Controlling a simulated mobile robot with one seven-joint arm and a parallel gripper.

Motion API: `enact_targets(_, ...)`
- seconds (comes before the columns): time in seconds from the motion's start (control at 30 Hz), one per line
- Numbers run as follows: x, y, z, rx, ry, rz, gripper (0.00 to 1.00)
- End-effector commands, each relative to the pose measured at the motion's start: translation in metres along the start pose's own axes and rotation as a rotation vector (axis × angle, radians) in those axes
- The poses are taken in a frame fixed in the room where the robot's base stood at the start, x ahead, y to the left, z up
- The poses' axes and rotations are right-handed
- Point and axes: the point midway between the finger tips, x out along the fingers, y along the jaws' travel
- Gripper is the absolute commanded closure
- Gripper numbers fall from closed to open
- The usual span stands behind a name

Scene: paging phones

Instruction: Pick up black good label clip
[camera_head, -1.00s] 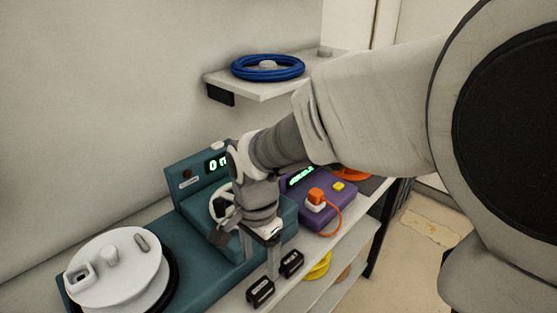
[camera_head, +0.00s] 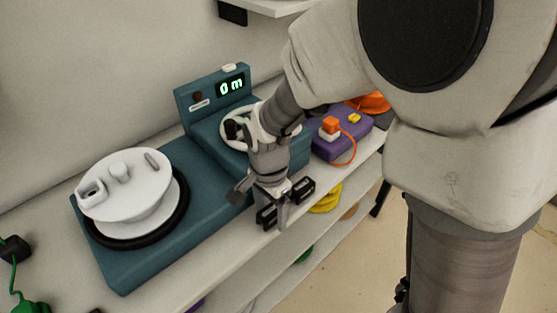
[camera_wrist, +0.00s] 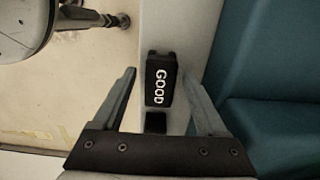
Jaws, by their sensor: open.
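The black label clip (camera_wrist: 160,84), with white "GOOD" lettering, lies on the pale shelf in the wrist view. My gripper (camera_wrist: 158,74) is open, with one finger on each side of the clip and gaps visible between. Another black clip (camera_wrist: 155,122) lies nearer the gripper base, partly hidden, its label unseen. In the head view my gripper (camera_head: 261,208) is low over the shelf's front edge. Two black clips show beside it, one at the lower left (camera_head: 266,217) and one at the right (camera_head: 304,188). Their lettering cannot be read there.
A teal machine (camera_head: 142,268) with a white reel (camera_head: 128,205) and a green-lit display (camera_head: 231,87) stands close behind the clips. A purple box (camera_head: 345,146) with an orange cable is to the right. A lower shelf holds a yellow coil (camera_head: 326,200).

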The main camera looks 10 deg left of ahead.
Motion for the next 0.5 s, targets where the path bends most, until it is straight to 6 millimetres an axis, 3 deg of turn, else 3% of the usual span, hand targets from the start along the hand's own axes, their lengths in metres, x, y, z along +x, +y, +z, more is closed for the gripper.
enact_targets(0.1, -0.0009, 0.0000, -0.0001, 0.000, 0.000, 0.000, 0.29)
enact_targets(0.5, -0.0011, 0.0000, -0.0001, 0.000, 0.000, 0.000, 1.00)
